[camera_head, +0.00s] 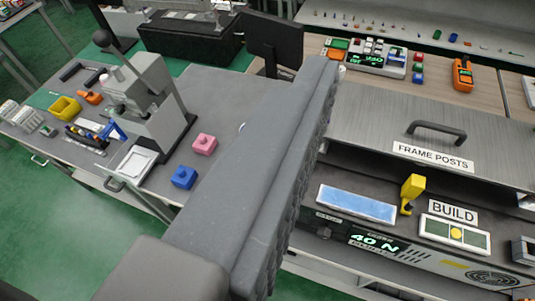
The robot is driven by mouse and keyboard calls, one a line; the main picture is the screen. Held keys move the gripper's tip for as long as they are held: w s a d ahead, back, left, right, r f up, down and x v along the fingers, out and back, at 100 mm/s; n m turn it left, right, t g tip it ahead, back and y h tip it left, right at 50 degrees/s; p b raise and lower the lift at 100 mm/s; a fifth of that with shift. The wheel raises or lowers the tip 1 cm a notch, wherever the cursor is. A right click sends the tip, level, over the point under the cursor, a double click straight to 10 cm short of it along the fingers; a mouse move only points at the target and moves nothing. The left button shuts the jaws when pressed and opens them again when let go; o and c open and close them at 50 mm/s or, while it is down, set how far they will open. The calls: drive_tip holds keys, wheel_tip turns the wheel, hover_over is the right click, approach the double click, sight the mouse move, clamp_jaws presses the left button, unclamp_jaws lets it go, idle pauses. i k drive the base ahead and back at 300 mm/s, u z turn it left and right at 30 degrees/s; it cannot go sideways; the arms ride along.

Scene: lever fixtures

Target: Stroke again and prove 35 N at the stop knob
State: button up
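A grey lever fixture (150,95) stands on the left bench. Its lever (122,57) leans up and left and ends in a black ball knob (103,38). I cannot tell whether this is the stop knob. My gripper (322,75) fills the middle as one large grey finger with a ribbed right side. A second finger is not clearly seen, so its opening is unclear. The finger hides part of the benches and appears apart from the lever. A lit display (376,240) at lower right reads 40 N.
A yellow upright handle (412,188) stands beside a blue pad (357,204) and a BUILD sign (453,212). Pink (204,144) and blue (184,177) blocks lie right of the fixture. Green floor (60,220) is clear at lower left.

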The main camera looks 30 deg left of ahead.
sight(323, 233)
drive_tip(key=u, duration=0.7)
drive_tip(key=k, duration=0.65)
drive_tip(key=z, duration=0.75)
